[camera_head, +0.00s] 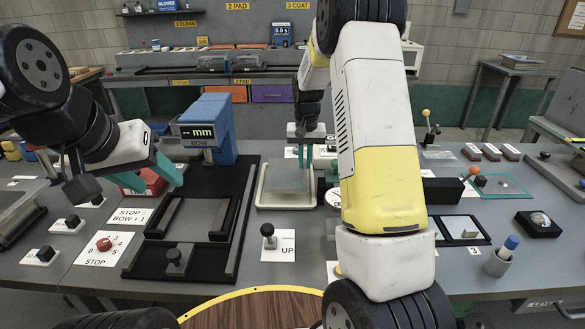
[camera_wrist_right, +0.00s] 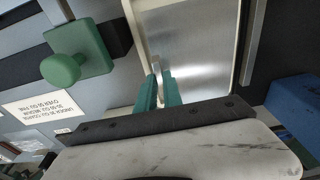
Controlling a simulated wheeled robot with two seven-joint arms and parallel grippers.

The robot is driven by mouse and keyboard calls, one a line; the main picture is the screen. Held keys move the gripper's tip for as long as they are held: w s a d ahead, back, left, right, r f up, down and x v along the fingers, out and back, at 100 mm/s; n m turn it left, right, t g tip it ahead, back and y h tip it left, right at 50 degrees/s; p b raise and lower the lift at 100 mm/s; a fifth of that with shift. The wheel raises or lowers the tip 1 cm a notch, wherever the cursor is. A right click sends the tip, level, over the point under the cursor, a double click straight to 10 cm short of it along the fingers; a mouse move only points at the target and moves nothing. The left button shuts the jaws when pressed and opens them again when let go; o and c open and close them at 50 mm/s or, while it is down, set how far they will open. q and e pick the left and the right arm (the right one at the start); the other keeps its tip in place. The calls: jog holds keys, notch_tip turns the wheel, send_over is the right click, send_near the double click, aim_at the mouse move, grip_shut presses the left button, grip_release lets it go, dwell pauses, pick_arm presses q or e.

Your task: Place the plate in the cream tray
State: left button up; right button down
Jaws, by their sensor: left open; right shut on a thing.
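The grey metal plate (camera_head: 285,178) lies flat over the cream tray (camera_head: 287,206) in the middle of the bench, within its rim. I cannot tell whether it rests on the tray floor. My right gripper (camera_head: 304,156) is at the far edge of the plate, its teal fingers shut on it. In the right wrist view the fingers (camera_wrist_right: 159,90) close at the shiny plate (camera_wrist_right: 205,50), with the cream rim (camera_wrist_right: 139,104) alongside. My left gripper (camera_head: 153,181) is open and empty, above the bench on the left.
A blue gauge (camera_head: 207,130) and a black fixture (camera_head: 190,262) stand left of the tray. A black knob (camera_head: 267,232) by an UP label is in front. My right arm hides the bench right of the tray.

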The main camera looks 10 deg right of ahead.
aim_at(304, 175)
jog(key=shift+f, duration=2.75)
jog(key=shift+f, duration=0.15)
jog(key=c, duration=1.5)
grip_release()
